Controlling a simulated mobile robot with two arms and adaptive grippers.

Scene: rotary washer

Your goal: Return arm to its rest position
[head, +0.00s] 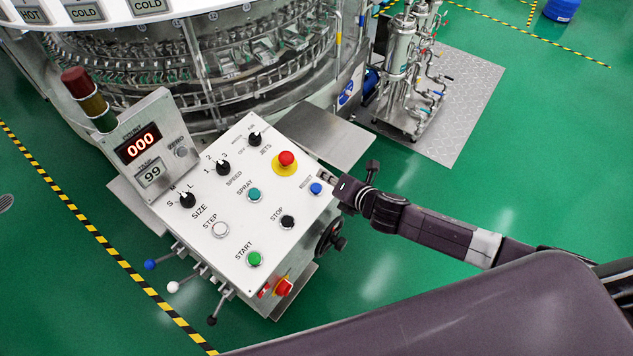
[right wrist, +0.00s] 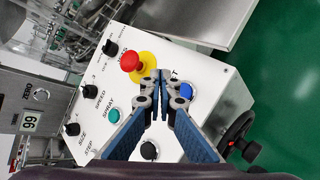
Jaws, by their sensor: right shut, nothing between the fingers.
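My right arm comes in from the right in the head view. Its gripper (head: 328,178) is at the right edge of the white control panel (head: 233,210), close to the blue button (head: 316,188). In the right wrist view the fingers (right wrist: 160,78) are shut with nothing between them. Their tips appear between the red emergency button (right wrist: 130,62) and the blue button (right wrist: 186,91). I cannot tell whether they touch the panel. My left gripper is not in view.
The round washer (head: 215,75) stands behind the panel. A handwheel (head: 330,238) juts from the panel's right side, and levers (head: 174,287) from its front left. A pump unit (head: 402,75) stands on a metal plate at the back right. Green floor to the right is clear.

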